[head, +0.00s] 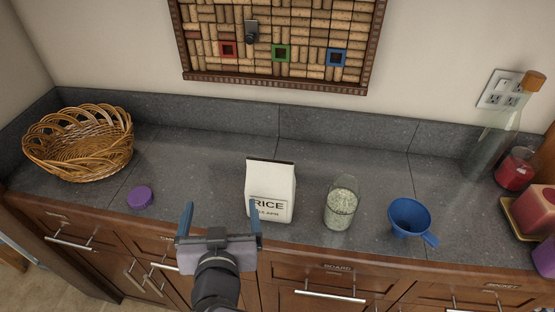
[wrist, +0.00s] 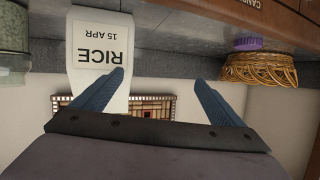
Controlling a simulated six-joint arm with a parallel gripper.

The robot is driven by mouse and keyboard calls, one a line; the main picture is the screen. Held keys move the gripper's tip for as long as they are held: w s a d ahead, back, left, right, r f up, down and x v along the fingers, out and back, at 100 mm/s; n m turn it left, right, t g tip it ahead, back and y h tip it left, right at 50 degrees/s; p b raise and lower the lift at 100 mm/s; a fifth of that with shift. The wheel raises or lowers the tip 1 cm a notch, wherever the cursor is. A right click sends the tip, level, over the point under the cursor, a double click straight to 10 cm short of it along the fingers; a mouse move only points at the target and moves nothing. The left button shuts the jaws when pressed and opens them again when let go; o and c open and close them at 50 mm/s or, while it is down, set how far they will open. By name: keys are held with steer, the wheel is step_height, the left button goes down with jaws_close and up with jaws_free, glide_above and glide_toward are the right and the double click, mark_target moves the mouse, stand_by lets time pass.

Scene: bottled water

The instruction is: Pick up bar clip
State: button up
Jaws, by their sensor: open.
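A white paper bag labelled RICE (head: 270,190) stands upright on the grey counter. A thin dark strip (head: 271,161) runs along its top edge and looks like the bar clip, though it is small in the picture. My gripper (head: 221,205) is open and empty, in front of the counter and left of the bag. Its right finger overlaps the bag's left edge in the head view; I see no contact. In the wrist view the bag (wrist: 98,25) appears upside down, partly behind one finger of my gripper (wrist: 160,76); its top edge is hidden there.
A glass jar (head: 341,204) and blue funnel (head: 409,217) stand right of the bag. A purple lid (head: 140,197) and wicker basket (head: 80,145) are left. A glass bottle (head: 492,140) and candles are far right. A cork board (head: 300,75) with a small dark object (head: 251,31) hangs behind.

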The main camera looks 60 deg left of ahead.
steer(key=s+r+n+g+h+p, duration=0.2)
steer(key=s+r+n+g+p, duration=0.9)
steer(key=s+r, duration=0.95)
steer(key=w+a+f+n+t+b, duration=0.1)
steer(key=w+a+f+n+t, duration=0.25)
steer(key=w, duration=0.85)
steer(key=w+a+f+n+t+b, duration=0.1)
steer(key=w+a+f+n, duration=0.25)
steer(key=w+a, duration=0.6)
steer(key=w+a+f+n+t+b, duration=0.1)
steer(key=w+a+f+n+t, duration=0.3)
steer(key=w, duration=1)
steer(key=w+d+f+n+h+p, duration=0.1)
steer(key=w+d+f+n+h, duration=0.3)
steer(key=d+f+n+h, duration=0.3)
step_height(320, 180, down, 4)
steer(key=d+n, duration=0.1)
steer(key=n, duration=0.3)
steer(key=shift+w+f+g+p, duration=0.2)
steer(key=shift+w+g+p, duration=0.15)
steer(key=shift+p, duration=0.05)
steer(key=shift+d+f, duration=0.1)
